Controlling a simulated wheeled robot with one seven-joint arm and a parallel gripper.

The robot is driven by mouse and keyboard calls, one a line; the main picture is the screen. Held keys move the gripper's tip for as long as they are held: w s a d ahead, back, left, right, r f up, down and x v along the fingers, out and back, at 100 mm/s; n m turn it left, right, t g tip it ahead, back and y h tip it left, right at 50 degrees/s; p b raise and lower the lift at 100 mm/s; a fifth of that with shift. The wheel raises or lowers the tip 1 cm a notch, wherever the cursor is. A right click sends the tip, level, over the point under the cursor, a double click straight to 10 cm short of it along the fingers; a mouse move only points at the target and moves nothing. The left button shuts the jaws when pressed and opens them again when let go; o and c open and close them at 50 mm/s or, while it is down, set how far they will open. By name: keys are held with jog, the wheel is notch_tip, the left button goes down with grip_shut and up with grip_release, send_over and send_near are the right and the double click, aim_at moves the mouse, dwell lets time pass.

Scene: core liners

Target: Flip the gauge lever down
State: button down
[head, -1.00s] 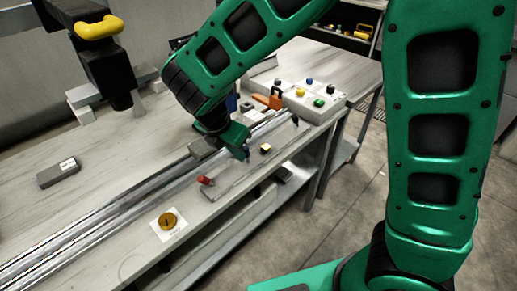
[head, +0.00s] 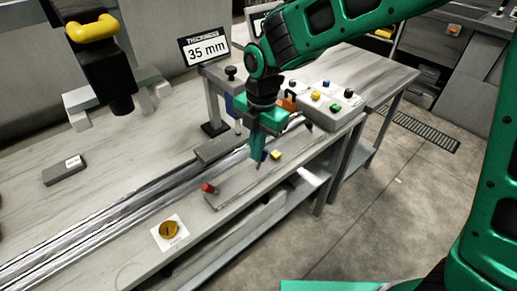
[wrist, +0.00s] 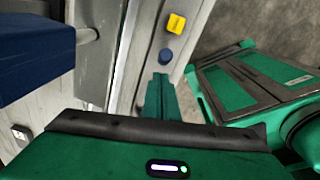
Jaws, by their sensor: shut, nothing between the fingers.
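The thickness gauge stands at the back of the bench in the head view, its display (head: 204,47) reading 35 mm. Its grey post (head: 212,108) rises from a dark base. My gripper (head: 255,166) is shut and empty, pointing down in front and to the right of the gauge, over the rail's front side. In the wrist view its fingertips (wrist: 161,80) are near a blue knob (wrist: 166,55), and a large blue block (wrist: 35,58) is at left.
A yellow knob (head: 275,155) and a red knob (head: 208,188) are along the front strip. A button box (head: 325,103) stands to the right. A metal rail (head: 110,212) runs along the bench. A dark block (head: 65,171) and a round brass piece (head: 169,230) lie at left.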

jog(key=shift+r, duration=0.7)
notch_tip(320, 180, up, 12)
jog(key=s, duration=0.1)
jog(key=shift+d+f, duration=0.2)
jog(key=shift+f, duration=0.05)
jog(key=shift+s, duration=0.1)
dwell(0.3)
